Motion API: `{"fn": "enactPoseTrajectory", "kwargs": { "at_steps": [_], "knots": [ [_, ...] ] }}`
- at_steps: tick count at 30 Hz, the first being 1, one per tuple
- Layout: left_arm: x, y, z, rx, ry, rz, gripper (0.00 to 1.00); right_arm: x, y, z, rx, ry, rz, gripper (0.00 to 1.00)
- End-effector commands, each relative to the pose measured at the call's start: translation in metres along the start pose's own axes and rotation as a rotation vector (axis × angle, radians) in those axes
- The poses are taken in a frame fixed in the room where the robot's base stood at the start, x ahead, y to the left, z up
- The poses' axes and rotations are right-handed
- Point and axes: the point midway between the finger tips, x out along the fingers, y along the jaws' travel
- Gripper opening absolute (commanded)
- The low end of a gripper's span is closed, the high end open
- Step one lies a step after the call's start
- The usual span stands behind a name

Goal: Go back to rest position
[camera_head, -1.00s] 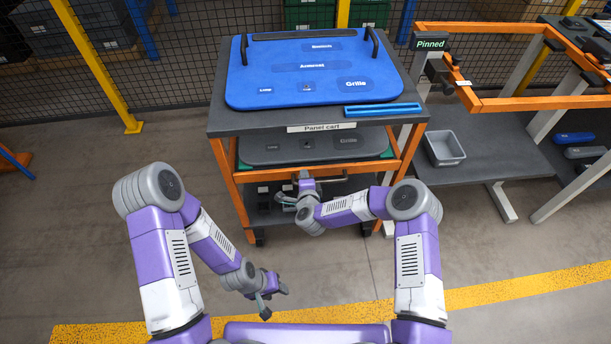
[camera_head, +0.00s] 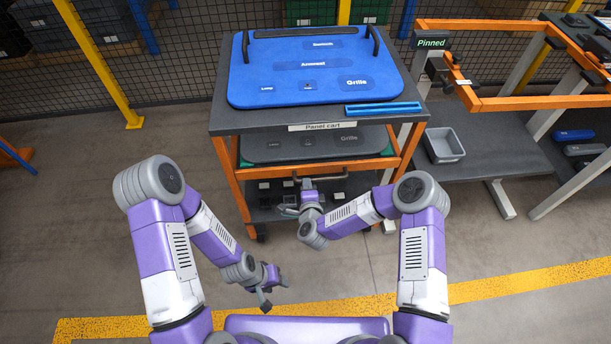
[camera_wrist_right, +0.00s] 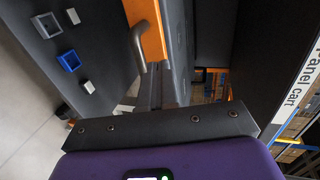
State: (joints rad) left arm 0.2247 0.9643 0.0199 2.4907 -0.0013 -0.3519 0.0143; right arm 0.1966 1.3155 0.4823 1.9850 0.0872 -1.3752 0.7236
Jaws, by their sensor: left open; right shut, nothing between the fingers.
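My left gripper (camera_head: 274,287) hangs low on the left, above the floor and near the yellow line, open and empty. My right gripper (camera_head: 289,207) is in front of the panel cart's lower part, shut with nothing in it. Its fingertips are small in the head view, so I cannot tell whether they touch the cart. The right wrist view shows a dark bar of the gripper across the bottom, with the cart's metal handle (camera_wrist_right: 139,48) and orange frame (camera_wrist_right: 146,25) beyond it.
The panel cart (camera_head: 222,118) stands ahead with a blue panel (camera_head: 270,85) on top and a grey panel (camera_head: 290,150) on the shelf below. A rack with an orange frame (camera_head: 520,103) and a grey bin (camera_head: 443,145) is at right.

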Motion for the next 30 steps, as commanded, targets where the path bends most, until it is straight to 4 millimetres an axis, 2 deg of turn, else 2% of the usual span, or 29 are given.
{"fn": "enactPoseTrajectory", "kwargs": {
  "at_steps": [3, 9, 11, 14, 17, 18, 22, 24, 27, 30],
  "knots": [
    [-0.003, 0.001, 0.0, 0.0, 0.0, 0.0, 0.49, -0.009, 0.0, -0.001, 0.0, 0.0, 0.001, 0.0],
    [-0.004, 0.001, 0.0, 0.0, 0.0, 0.0, 0.49, -0.014, 0.004, -0.001, -0.032, -0.02, 0.022, 0.0],
    [-0.005, 0.002, 0.0, 0.0, 0.0, 0.0, 0.49, -0.019, 0.013, -0.001, -0.088, -0.057, 0.061, 0.0],
    [-0.011, 0.004, 0.001, 0.0, 0.0, 0.0, 0.49, -0.039, 0.038, -0.003, -0.249, -0.173, 0.179, 0.0],
    [-0.017, 0.006, 0.001, 0.0, 0.0, 0.0, 0.49, -0.077, 0.075, -0.013, -0.452, -0.337, 0.342, 0.0],
    [-0.02, 0.007, 0.001, 0.0, 0.0, 0.0, 0.49, -0.097, 0.089, -0.019, -0.527, -0.407, 0.41, 0.0],
    [-0.027, 0.01, 0.001, 0.0, 0.0, 0.0, 0.49, -0.165, 0.128, -0.042, -0.714, -0.636, 0.607, 0.0],
    [-0.029, 0.011, 0.001, 0.0, 0.0, 0.0, 0.49, -0.2, 0.14, -0.053, -0.774, -0.743, 0.689, 0.0],
    [-0.032, 0.012, 0.001, 0.0, 0.0, 0.0, 0.49, -0.236, 0.149, -0.063, -0.822, -0.858, 0.764, 0.0],
    [-0.032, 0.012, 0.001, 0.0, 0.0, 0.0, 0.49, -0.257, 0.153, -0.068, -0.84, -0.924, 0.803, 0.0]
  ]
}}
